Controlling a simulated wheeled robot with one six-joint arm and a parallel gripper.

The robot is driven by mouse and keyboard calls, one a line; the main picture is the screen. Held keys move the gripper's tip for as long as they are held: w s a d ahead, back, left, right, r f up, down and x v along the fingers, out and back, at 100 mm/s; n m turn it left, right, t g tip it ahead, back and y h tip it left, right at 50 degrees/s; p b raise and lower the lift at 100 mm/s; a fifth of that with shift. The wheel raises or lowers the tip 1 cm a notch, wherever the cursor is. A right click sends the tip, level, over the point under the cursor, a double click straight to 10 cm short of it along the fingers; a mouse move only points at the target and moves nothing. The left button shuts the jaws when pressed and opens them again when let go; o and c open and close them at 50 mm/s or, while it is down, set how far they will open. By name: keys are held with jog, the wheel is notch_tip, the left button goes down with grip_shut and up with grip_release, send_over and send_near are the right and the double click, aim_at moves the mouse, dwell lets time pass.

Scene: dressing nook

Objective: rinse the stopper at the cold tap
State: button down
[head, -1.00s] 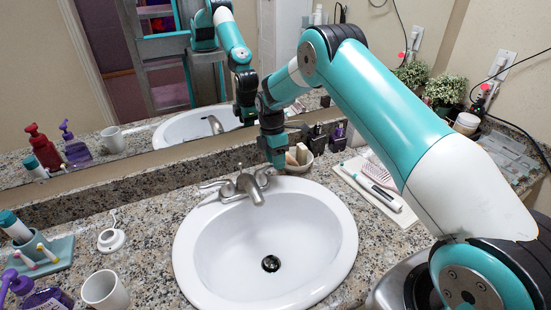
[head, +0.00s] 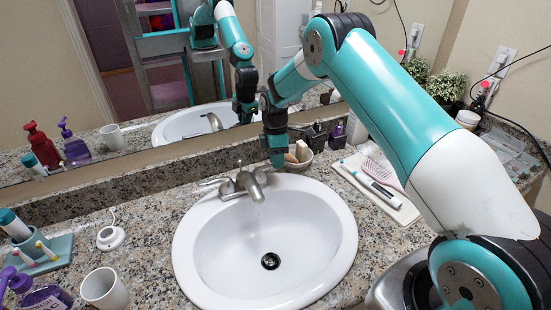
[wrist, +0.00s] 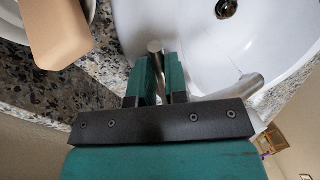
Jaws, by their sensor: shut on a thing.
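My gripper (head: 277,160) points down behind the basin, just right of the metal tap (head: 252,186). In the wrist view my gripper (wrist: 158,75) is shut on a short metal rod, which looks like the tap's right handle (wrist: 154,47). The spout (wrist: 243,88) shows to its right. The left handle (head: 214,182) is free. The white basin (head: 215,255) has a dark drain (head: 270,261) at its bottom, and the drain (wrist: 227,8) also shows in the wrist view. I cannot make out a separate stopper; whether one sits in the drain is unclear. No water stream is visible.
A bowl with soap (head: 299,158) stands close right of my gripper. A tray (head: 398,212) with a brush and a tube lies further right. A white cup (head: 104,289), a round white stand (head: 110,238) and a teal tray (head: 40,262) with a holder are at left. The mirror is behind.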

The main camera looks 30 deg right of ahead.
jog(key=shift+s, duration=0.15)
jog(key=c, duration=1.1)
grip_release()
jog(key=w+r, duration=0.1)
jog(key=r, duration=0.4)
jog(key=w+r+b, duration=0.1)
jog(key=r, duration=0.5)
jog(key=w+d+r, duration=0.1)
jog(key=r, duration=0.5)
jog(key=shift+w+r, duration=0.1)
jog(key=shift+w, duration=0.05)
